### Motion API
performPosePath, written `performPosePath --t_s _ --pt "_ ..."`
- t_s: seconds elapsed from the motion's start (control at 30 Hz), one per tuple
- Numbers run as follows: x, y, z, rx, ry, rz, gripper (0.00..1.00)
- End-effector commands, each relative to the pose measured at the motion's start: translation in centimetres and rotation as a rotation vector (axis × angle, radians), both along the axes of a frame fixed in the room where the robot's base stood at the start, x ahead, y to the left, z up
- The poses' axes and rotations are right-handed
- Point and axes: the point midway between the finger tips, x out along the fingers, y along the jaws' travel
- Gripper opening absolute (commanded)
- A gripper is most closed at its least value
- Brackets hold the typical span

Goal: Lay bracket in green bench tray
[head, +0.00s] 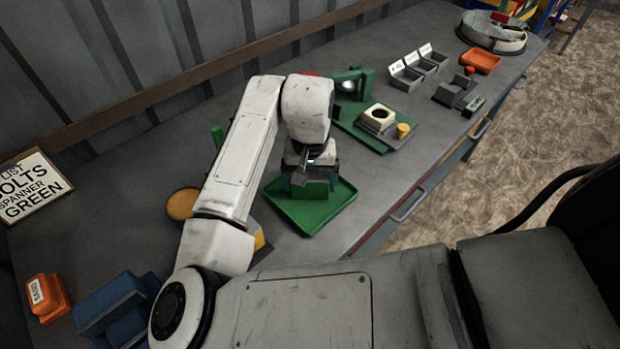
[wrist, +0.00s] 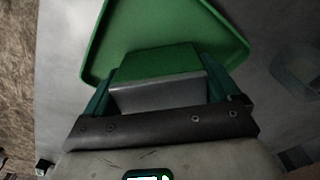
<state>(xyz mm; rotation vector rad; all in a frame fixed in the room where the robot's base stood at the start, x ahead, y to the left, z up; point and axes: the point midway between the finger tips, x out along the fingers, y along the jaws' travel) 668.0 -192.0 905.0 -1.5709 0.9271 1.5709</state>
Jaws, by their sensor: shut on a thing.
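My gripper (head: 313,186) points down over the green bench tray (head: 322,214), which lies on the bench with its rim and part of its floor showing. In the wrist view my gripper (wrist: 158,82) has its two dark green fingers on either side of the bracket (wrist: 158,96). The bracket shows a pale grey face towards the camera and a green upper face. The green tray (wrist: 100,45) spreads behind it. I cannot tell whether the bracket touches the tray floor. In the head view the bracket is mostly hidden by my gripper.
A green fixture board (head: 350,128) with a cream block (head: 378,118) and a yellow knob lies beyond the tray. Grey bins (head: 410,75) and an orange tray (head: 480,61) stand farther right. Blue (head: 115,305) and orange (head: 46,297) holders stand at left. The bench edge is near the tray's right.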

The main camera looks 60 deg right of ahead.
Motion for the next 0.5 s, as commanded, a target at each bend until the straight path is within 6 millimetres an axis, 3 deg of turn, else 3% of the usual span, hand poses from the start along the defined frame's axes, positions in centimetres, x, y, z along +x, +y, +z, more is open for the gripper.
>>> performPosePath --t_s 0.2,0.23,0.3,0.5 --pt "-0.01 -0.01 -0.27 -0.001 0.000 0.000 0.31" --pt "0.00 0.01 -0.24 0.000 0.000 0.000 0.93" --pt "0.00 0.01 -0.22 0.000 0.000 0.000 0.99" --pt "-0.01 0.02 -0.20 0.000 0.000 0.000 1.00"
